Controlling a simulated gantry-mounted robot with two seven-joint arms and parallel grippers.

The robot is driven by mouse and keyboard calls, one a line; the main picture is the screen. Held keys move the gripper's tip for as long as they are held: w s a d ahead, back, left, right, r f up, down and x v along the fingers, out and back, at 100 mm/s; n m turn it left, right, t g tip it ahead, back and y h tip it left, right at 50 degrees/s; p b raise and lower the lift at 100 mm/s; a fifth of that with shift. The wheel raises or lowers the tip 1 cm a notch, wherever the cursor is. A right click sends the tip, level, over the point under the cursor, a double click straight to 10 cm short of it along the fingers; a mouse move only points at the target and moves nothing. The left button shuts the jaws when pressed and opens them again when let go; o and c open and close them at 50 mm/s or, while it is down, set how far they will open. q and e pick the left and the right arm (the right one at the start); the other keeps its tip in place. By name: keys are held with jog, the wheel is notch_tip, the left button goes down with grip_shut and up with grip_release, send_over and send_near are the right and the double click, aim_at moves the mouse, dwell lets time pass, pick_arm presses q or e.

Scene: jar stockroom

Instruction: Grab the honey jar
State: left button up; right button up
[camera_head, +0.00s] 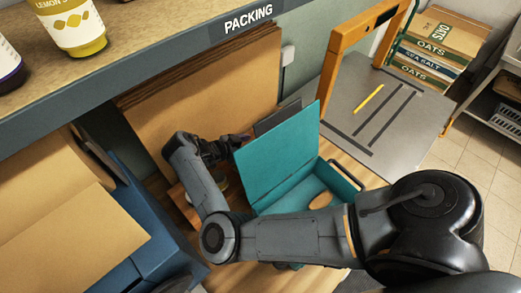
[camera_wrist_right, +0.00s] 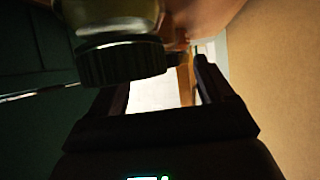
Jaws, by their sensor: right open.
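In the right wrist view, a glass jar with a dark ribbed lid (camera_wrist_right: 122,62) shows at upper left, lid downward in the picture. Its contents look yellow-green; no label is readable, so I cannot tell whether it is the honey jar. My right gripper (camera_wrist_right: 163,76) is open, with a bright pale patch between its fingers. The jar appears just beyond the left finger, not clearly between the fingers. In the head view, my right gripper (camera_head: 238,138) is beside cardboard sheets, behind the teal box lid; my forearm hides much there. My left gripper is not in view.
The open teal box (camera_head: 278,160) stands close right of my right gripper, lid raised. Cardboard sheets (camera_head: 215,85) lean behind it. The PACKING shelf (camera_head: 180,45) overhangs, carrying a yellow jar (camera_head: 75,25) and a dark jar (camera_head: 8,65). A grey table (camera_head: 410,120) is at right.

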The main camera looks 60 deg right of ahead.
jog(key=x, duration=0.2)
jog(key=p+x, duration=0.1)
jog(key=x, duration=0.1)
jog(key=shift+s+d+r, duration=0.1)
jog(key=shift+d+r, duration=0.1)
jog(key=shift+s+d+f, duration=0.15)
jog(key=shift+d+f, duration=0.15)
jog(key=c, duration=1.1)
jog(key=shift+c, duration=0.8)
jog(key=shift+r, duration=0.2)
